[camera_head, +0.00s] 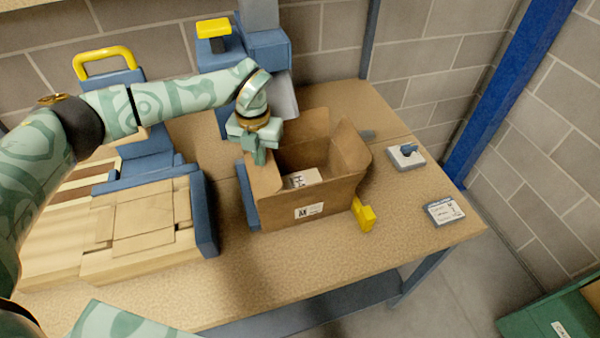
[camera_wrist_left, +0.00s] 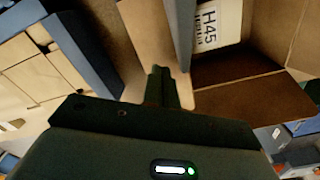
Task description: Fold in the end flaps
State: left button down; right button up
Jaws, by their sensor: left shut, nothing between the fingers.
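An open cardboard box (camera_head: 290,213) stands on the table, with a white label on its near wall. Its right end flap (camera_head: 350,147) stands up, and the back flap rises behind the opening. A labelled white item (camera_head: 303,178) lies inside; in the left wrist view its label (camera_wrist_left: 216,22) reads H45. My left gripper (camera_head: 259,156) is shut and empty at the box's left end, by the left end flap (camera_head: 264,178). In the left wrist view the fingers (camera_wrist_left: 160,75) point over that flap; contact cannot be told.
A yellow block (camera_head: 362,215) sits at the box's right corner. A white device (camera_head: 405,157) and a label card (camera_head: 443,211) lie to the right. Wooden panels (camera_head: 145,222) with blue sides are at left. A blue machine (camera_head: 265,52) stands behind. The front table strip is clear.

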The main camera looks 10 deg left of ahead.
pick_arm(q)
notch_tip(320, 180, up, 7)
jog(key=p, duration=0.6)
